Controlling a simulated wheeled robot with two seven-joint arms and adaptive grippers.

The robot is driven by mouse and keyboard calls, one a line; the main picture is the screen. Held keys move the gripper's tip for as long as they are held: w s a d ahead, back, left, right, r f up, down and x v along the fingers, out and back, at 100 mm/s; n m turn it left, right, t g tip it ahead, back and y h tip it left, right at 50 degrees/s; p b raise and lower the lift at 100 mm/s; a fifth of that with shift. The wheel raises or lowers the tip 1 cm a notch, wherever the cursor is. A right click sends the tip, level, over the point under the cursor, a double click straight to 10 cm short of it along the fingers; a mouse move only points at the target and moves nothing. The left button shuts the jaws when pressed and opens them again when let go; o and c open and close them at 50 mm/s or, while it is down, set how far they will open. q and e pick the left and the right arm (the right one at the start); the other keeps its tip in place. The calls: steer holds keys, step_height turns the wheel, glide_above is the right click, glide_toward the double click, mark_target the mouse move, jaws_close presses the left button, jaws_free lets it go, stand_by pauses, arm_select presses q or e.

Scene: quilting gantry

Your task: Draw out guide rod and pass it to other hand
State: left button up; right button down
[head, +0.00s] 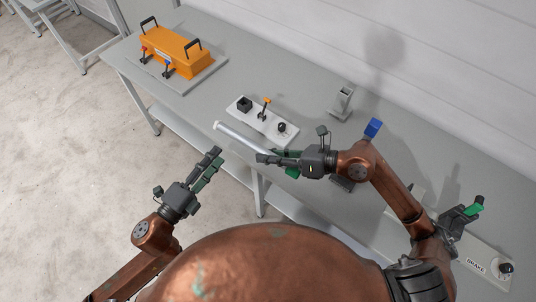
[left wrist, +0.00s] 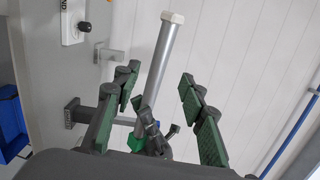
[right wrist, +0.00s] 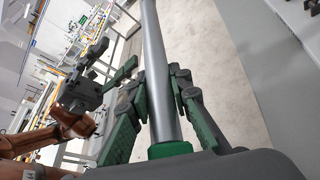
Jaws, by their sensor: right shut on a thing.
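The guide rod (head: 240,136) is a smooth grey tube with a pale cap at its far end. My right gripper (head: 264,159) is shut on it, and the rod sticks out up and left in the head view. In the right wrist view the rod (right wrist: 156,70) runs between the fingers, with a green collar at its base. My left gripper (head: 214,158) is open and empty, apart from the rod, on its lower left side. In the left wrist view the capped rod (left wrist: 158,65) shows beyond and between the spread fingers.
A grey bench (head: 305,95) runs along the white wall. It carries an orange box (head: 172,50) with black handles, a white control panel (head: 262,121) with a lever and knob close behind the rod, and a grey bracket (head: 340,102). A brake panel (head: 486,262) lies at lower right.

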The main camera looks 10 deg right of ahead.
arm_select(q)
steer(key=w+a+f+n+y, duration=0.4)
steer(key=a+f, duration=0.3)
steer(key=f, duration=0.5)
steer(key=w+a+f+n+y, duration=0.4)
steer(key=a+f, duration=0.3)
steer(key=f, duration=0.5)
steer(key=s+a+f+n+g+y, duration=0.1)
steer(key=s+a+f+n+g, duration=0.15)
steer(key=a+f, duration=0.65)
steer(key=s+a+f+n+g+y, duration=0.15)
steer(key=f+n, duration=0.25)
steer(key=f, duration=1)
steer(key=s+a+f+n+g+y, duration=0.1)
steer(key=s+a+f+n+g, duration=0.15)
steer(key=s+f, duration=0.65)
steer(key=s+a+f+n+g+y, duration=0.1)
steer(key=s+a+f+n, duration=0.2)
steer(key=s+f, duration=0.55)
steer(key=s+d+f+n+g, duration=0.2)
steer(key=s+f, duration=0.5)
steer(key=s, duration=0.6)
steer(key=s+d+f+n+g, duration=0.3)
steer(key=s+f, duration=0.4)
steer(key=s, duration=0.6)
steer(key=shift+s+d+f+h, duration=0.15)
steer(key=shift+s+d+h, duration=0.2)
steer(key=shift+d, duration=0.2)
